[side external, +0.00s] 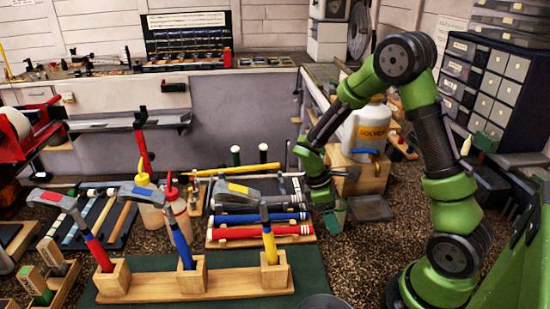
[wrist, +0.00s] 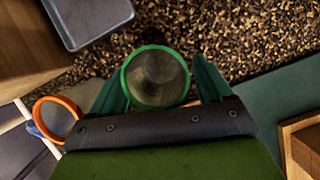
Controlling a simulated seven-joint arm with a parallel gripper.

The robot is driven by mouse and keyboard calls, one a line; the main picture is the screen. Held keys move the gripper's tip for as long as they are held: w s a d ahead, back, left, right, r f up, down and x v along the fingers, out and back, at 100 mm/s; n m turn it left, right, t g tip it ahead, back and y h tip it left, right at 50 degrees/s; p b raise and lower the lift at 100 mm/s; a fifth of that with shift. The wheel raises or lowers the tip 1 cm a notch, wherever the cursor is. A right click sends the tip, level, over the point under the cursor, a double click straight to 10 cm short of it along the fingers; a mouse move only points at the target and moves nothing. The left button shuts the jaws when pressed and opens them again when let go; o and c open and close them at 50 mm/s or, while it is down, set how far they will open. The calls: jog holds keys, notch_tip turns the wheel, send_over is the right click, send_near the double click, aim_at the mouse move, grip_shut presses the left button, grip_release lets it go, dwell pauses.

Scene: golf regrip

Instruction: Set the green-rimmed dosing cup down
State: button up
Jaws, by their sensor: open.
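The green-rimmed dosing cup (wrist: 157,78) shows in the wrist view, seen from above with its round rim toward the camera. It lies between the two teal fingers of my gripper (wrist: 160,88), which are open around it with a narrow space at each side. Whether its base touches the speckled surface cannot be told. In the side view my gripper (side external: 330,207) points down, low over that surface beside the grey tray; the cup is hard to tell apart from the fingers there. An orange-rimmed cup (wrist: 57,117) is left of my gripper in the wrist view.
A shallow grey tray (side external: 370,208) lies right of my gripper, and in the wrist view (wrist: 92,18) at upper left. A wooden block (side external: 357,172) with a solvent jug (side external: 366,130) stands behind. A hammer rack (side external: 215,282) on a green mat (side external: 305,262) is left.

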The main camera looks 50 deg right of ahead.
jog(key=v, duration=1)
jog(key=s+a+r+m+t+y, duration=0.4)
jog(key=s+a+r+m+t, duration=0.4)
jog(key=a+r+m+t, duration=0.2)
notch_tip(320, 180, up, 3)
jog(key=shift+a+r+t, duration=0.15)
jog(key=shift+a+t, duration=0.35)
jog(key=shift+a, duration=0.6)
